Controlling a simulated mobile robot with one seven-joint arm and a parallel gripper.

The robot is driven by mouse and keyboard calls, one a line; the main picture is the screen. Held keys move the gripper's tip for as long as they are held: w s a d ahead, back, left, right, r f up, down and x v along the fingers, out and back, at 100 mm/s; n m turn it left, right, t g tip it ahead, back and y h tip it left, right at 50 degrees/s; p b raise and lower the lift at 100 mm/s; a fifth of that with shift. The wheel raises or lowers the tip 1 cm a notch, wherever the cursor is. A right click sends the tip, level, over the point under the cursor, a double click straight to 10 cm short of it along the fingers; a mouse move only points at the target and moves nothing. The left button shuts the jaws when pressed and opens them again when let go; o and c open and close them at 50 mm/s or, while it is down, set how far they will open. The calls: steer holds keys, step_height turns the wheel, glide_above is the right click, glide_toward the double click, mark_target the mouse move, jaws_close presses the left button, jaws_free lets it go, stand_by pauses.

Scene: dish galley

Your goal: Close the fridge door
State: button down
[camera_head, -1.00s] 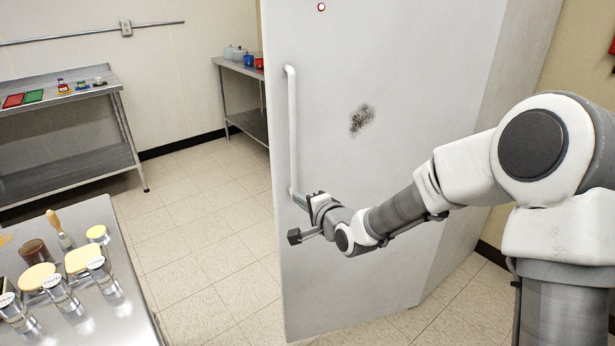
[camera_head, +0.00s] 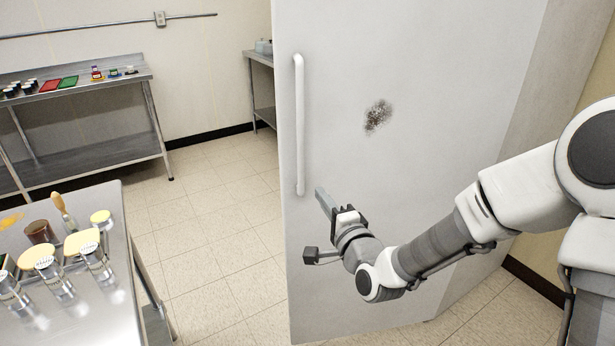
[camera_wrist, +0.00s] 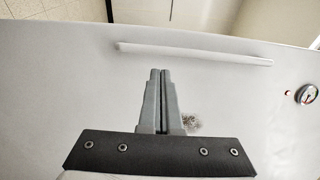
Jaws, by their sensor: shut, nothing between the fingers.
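The fridge door (camera_head: 430,70) is a large white panel with a dark smudge, and it fills the middle of the head view. Its long white vertical handle (camera_head: 299,125) is near the door's left edge. The fridge's side shows to the right of the door face; whether the door stands ajar cannot be told for certain. My gripper (camera_head: 321,193) is shut and empty, just right of and below the handle's lower end, in front of the door face. In the wrist view my shut fingers (camera_wrist: 159,72) point toward the handle (camera_wrist: 195,53), apart from it in the picture.
A steel table (camera_head: 120,290) with jars and a brush is at the lower left. A steel shelf table (camera_head: 100,90) stands by the back wall, and another (camera_head: 261,70) is partly behind the door. Tiled floor (camera_head: 215,230) between them is clear. A round gauge (camera_wrist: 305,94) sits on the door.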

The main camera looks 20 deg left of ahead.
mark_target(303, 169)
steer(key=x, duration=0.9)
steer(key=shift+w+a, duration=0.15)
steer(key=shift+w, duration=0.1)
steer(key=shift+w+a+b, duration=0.1)
steer(key=shift+b, duration=0.2)
